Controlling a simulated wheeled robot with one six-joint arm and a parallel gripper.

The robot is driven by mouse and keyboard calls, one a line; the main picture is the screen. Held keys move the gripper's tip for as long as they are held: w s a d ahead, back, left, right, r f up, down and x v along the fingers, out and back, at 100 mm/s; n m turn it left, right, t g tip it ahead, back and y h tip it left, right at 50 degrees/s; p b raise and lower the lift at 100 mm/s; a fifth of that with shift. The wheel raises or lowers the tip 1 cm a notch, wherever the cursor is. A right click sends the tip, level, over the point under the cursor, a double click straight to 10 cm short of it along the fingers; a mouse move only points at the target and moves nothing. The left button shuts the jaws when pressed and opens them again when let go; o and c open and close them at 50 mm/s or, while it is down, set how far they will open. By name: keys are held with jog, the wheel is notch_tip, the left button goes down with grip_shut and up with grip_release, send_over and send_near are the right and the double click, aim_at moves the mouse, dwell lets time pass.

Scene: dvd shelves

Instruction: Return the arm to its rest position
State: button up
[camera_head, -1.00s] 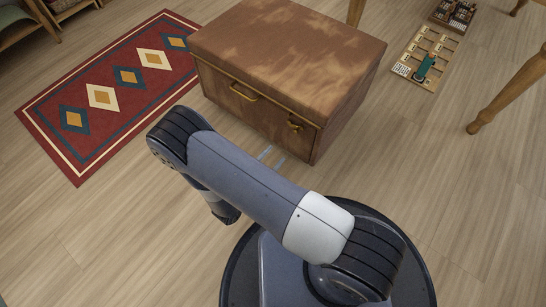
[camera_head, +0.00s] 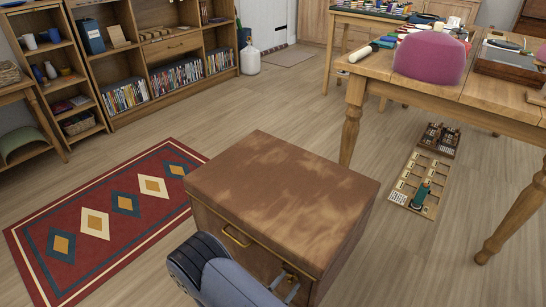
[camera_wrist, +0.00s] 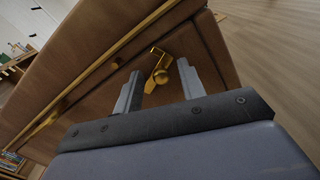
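My gripper (camera_wrist: 159,72) shows in the wrist view with its two grey fingers spread apart and nothing held between them. It faces the front of a brown leather-like chest (camera_head: 285,190), and a brass latch (camera_wrist: 160,66) on that front appears between the fingertips. I cannot tell whether the fingers touch the chest. In the head view part of my arm rises at the bottom edge, in front of the chest, and covers some of its front.
A red patterned rug (camera_head: 105,220) lies left of the chest. Shelves with DVDs (camera_head: 170,80) stand at the back left. A wooden table (camera_head: 376,66) with a pink rounded object (camera_head: 430,57) stands at the right. A wooden tray (camera_head: 419,183) lies on the floor near it.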

jog(key=shift+s+a+r+n, duration=0.1)
jog(key=shift+r+n, duration=0.1)
jog(key=shift+n, duration=0.3)
